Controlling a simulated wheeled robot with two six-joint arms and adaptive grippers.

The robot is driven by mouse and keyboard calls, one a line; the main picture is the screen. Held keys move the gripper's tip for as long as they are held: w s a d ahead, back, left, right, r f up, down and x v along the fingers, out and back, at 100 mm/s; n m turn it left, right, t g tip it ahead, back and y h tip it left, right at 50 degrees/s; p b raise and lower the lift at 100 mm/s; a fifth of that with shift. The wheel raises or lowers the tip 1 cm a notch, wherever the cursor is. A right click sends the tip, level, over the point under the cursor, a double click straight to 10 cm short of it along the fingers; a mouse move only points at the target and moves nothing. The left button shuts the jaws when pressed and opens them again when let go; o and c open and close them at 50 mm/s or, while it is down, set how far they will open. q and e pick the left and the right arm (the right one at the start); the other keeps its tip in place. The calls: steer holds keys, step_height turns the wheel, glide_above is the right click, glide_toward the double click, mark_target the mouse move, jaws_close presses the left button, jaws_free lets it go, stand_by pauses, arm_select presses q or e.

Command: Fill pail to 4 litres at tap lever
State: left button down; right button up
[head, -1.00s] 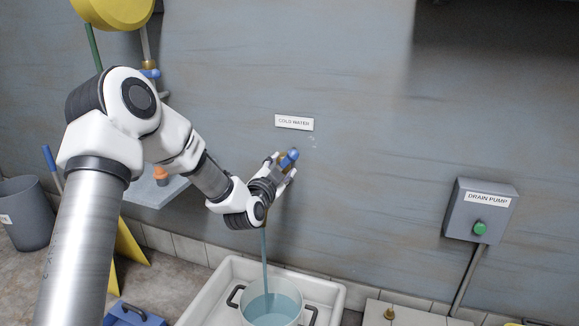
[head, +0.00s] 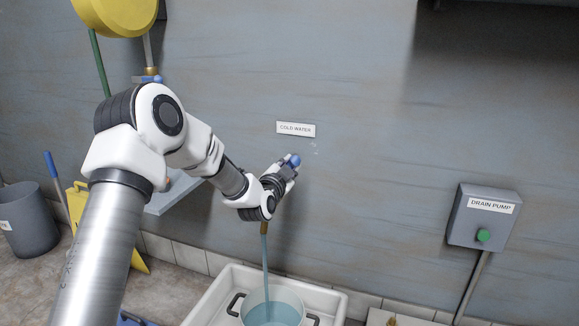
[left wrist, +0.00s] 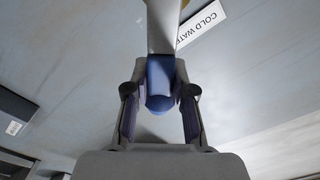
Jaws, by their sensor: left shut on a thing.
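The pail (head: 251,303) stands in a white sink, with bluish water (head: 272,316) inside. Its lower part is cut off by the frame edge and I see no readable level mark. A stream of water (head: 266,262) falls into it from the brass spout (head: 264,228). The blue tap lever (head: 295,160) is on the wall below the "COLD WATER" sign (head: 296,129). My left gripper (head: 285,171) is shut on the lever. In the left wrist view the lever (left wrist: 160,85) sits between the two fingers (left wrist: 160,104). My right gripper is not in view.
The white sink (head: 232,279) has a raised rim around the pail. A grey drain pump box (head: 483,217) with a green button is on the wall at right. A grey bin (head: 30,220) and a yellow sign (head: 78,200) stand at left. The wall between sign and box is clear.

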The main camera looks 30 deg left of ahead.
arm_select(q)
steer(key=shift+w+d+f+m+p, duration=0.15)
steer(key=shift+d+m+p, duration=0.1)
steer(key=shift+m+p, duration=0.4)
steer(key=shift+s+d+f+m+p, duration=0.1)
steer(key=shift+d+m+p, duration=0.1)
steer(key=shift+m+p, duration=0.4)
steer(key=shift+w+d+f+m+p, duration=0.1)
steer(key=shift+d+f+m+p, duration=0.15)
steer(key=shift+f+m+p, duration=0.75)
steer(key=shift+w+d+f+m+p, duration=0.15)
steer(key=shift+f+m+p, duration=0.4)
steer(key=shift+m+p, duration=0.9)
steer(key=shift+s+d+f+m+p, duration=0.1)
steer(key=shift+d+f+m+p, duration=0.2)
steer(key=shift+f+m+p, duration=0.7)
steer(key=shift+r+m, duration=0.2)
steer(key=shift+m, duration=0.2)
steer(key=c, duration=1)
jaws_free()
steer(key=shift+w, duration=0.1)
steer(key=shift+o, duration=0.2)
